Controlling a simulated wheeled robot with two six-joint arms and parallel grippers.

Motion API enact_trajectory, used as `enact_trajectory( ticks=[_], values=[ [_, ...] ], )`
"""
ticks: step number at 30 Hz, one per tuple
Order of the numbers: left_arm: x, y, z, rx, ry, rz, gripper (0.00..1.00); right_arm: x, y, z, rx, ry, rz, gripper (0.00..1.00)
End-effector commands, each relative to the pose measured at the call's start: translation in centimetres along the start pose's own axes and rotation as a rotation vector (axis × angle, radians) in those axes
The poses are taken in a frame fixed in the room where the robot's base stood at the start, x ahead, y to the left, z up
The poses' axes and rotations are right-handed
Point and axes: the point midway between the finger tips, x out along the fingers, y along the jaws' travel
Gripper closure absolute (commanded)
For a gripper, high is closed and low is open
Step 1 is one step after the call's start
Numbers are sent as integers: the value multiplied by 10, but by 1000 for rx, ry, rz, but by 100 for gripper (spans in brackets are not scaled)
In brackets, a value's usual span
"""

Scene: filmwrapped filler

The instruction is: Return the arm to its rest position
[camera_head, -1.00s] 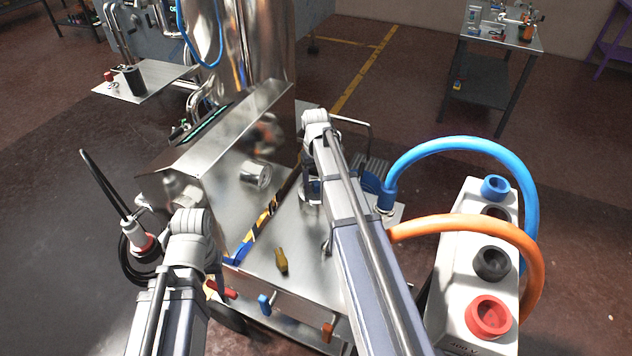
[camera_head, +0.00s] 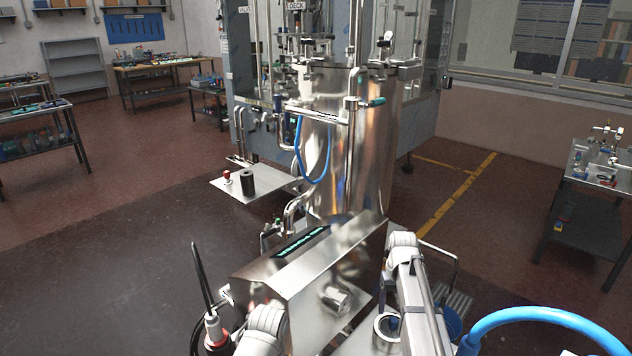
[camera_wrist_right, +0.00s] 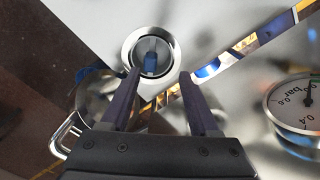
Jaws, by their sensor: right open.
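Just beyond the fingertips is a round steel-rimmed opening (camera_wrist_right: 128,48) with a blue piece (camera_wrist_right: 150,62) inside. The ring also shows below the arm's end in the head view (camera_head: 379,332). My left arm's grey joint (camera_head: 262,328) shows at the bottom; its gripper is out of the picture.
A pressure gauge (camera_wrist_right: 290,105) is right of the gripper in the wrist view. A tall steel tank (camera_head: 335,150) stands ahead, with a blue hose. A small side shelf (camera_head: 265,186) and a bench (camera_head: 590,180) stand left and right. A blue hose (camera_head: 540,314) arches at lower right.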

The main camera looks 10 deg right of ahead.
Motion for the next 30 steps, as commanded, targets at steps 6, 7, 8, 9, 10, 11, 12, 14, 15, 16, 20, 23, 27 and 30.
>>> enact_trajectory(
  ticks=[6, 7, 8, 9, 10, 11, 12, 14, 15, 16, 20, 23, 27, 30],
  values=[
    [-7, -1, 0, 0, 0, 0, 50, -7, -102, 68, -131, -18, 29, 38],
    [-8, -1, 0, 0, 0, 0, 50, -8, -116, 79, -152, -21, 34, 38],
    [-8, -1, 0, 0, 0, 0, 50, -9, -129, 90, -172, -23, 39, 38],
    [-10, -1, 1, 0, 0, 0, 50, -10, -144, 106, -197, -26, 46, 38],
    [-10, -1, 1, 0, 0, 0, 50, -11, -155, 117, -217, -28, 52, 38],
    [-11, -1, 1, 0, 0, 0, 50, -12, -165, 128, -235, -30, 58, 38],
    [-12, -1, 1, 0, 0, 0, 50, -13, -177, 142, -257, -32, 65, 38],
    [-13, -1, 1, 0, 0, 0, 50, -14, -191, 161, -288, -33, 74, 38],
    [-14, -1, 1, 0, 0, 0, 50, -15, -199, 172, -305, -34, 79, 38],
    [-14, -1, 1, 0, 0, 0, 50, -15, -204, 180, -317, -34, 83, 38],
    [-15, -1, 1, 0, 0, 0, 50, -16, -218, 202, -354, -35, 96, 38],
    [-15, -2, 1, 0, 0, 0, 50, -17, -223, 210, -367, -35, 101, 38],
    [-15, -2, 1, 0, 0, 0, 50, -17, -224, 212, -370, -36, 103, 38],
    [-15, -2, 1, 0, 0, 0, 50, -17, -224, 211, -369, -36, 102, 38]
  ],
)
